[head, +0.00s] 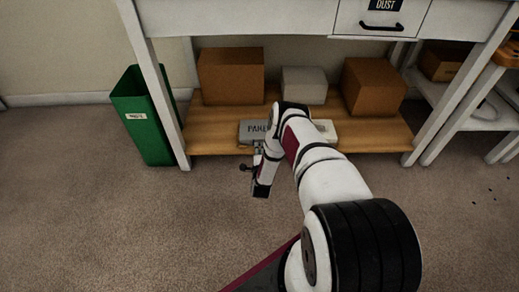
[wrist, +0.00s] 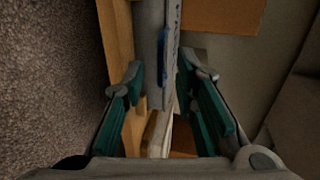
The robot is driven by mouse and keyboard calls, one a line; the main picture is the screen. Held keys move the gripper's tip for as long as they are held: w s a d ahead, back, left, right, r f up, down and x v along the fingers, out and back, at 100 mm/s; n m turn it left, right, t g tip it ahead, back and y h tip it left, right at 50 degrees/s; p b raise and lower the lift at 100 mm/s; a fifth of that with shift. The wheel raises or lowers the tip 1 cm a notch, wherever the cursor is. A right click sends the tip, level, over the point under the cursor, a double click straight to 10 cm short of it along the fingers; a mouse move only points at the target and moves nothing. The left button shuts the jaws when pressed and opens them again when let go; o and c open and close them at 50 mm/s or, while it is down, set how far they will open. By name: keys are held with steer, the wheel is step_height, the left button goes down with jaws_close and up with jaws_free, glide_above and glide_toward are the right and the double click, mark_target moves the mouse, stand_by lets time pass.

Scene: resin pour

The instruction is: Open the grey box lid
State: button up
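The grey box (head: 256,131) sits on the low wooden shelf in the head view, with dark lettering on its front. Part of it is hidden behind my arm. In the wrist view the grey box (wrist: 148,30) runs down from the top edge, with a narrow blue strip (wrist: 163,62) on it. My gripper (wrist: 160,78) is open, with its teal-padded fingers to either side of the blue strip and of the box's near part. I cannot tell whether a finger touches the box. In the head view my gripper (head: 256,148) is in front of the box. The lid looks closed.
The wooden shelf (head: 215,146) also holds a left cardboard box (head: 231,77), a right cardboard box (head: 373,87) and a pale box (head: 304,85). A green bin (head: 143,118) stands left of the table leg. The tabletop and drawer are above. The carpet in front is clear.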

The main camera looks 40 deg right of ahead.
steer(key=shift+b+x, duration=0.7)
steer(key=shift+x, duration=1.3)
steer(key=shift+c, duration=0.3)
jaws_close()
